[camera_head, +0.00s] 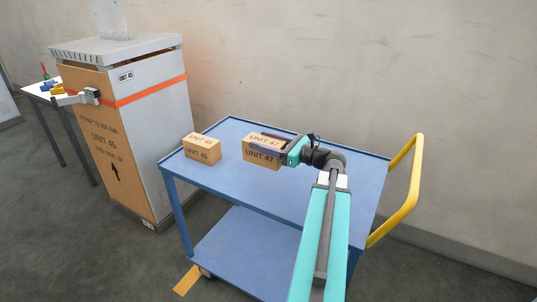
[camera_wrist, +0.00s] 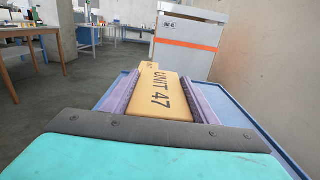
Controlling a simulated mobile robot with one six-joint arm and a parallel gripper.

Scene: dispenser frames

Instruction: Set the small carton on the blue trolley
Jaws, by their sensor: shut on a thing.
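Two small cartons are at the blue trolley (camera_head: 320,185). The carton marked UNIT 47 (camera_head: 261,154) is between the fingers of my gripper (camera_head: 266,143), which is shut on it. It is at the trolley's top, but I cannot tell whether its base touches the surface. In the wrist view the UNIT 47 carton (camera_wrist: 160,98) fills the space between the two purple fingers (camera_wrist: 161,98). The carton marked UNIT 45 (camera_head: 202,149) stands upright on the trolley top near its left corner, apart from the gripper. In the wrist view it is mostly hidden behind UNIT 47.
A tall cabinet marked UNIT 45 (camera_head: 158,118), with a cardboard front and orange strap, stands left of the trolley. A yellow handle (camera_head: 413,190) rises at the trolley's right end. A wall is behind. The trolley top's near middle (camera_head: 250,190) is clear.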

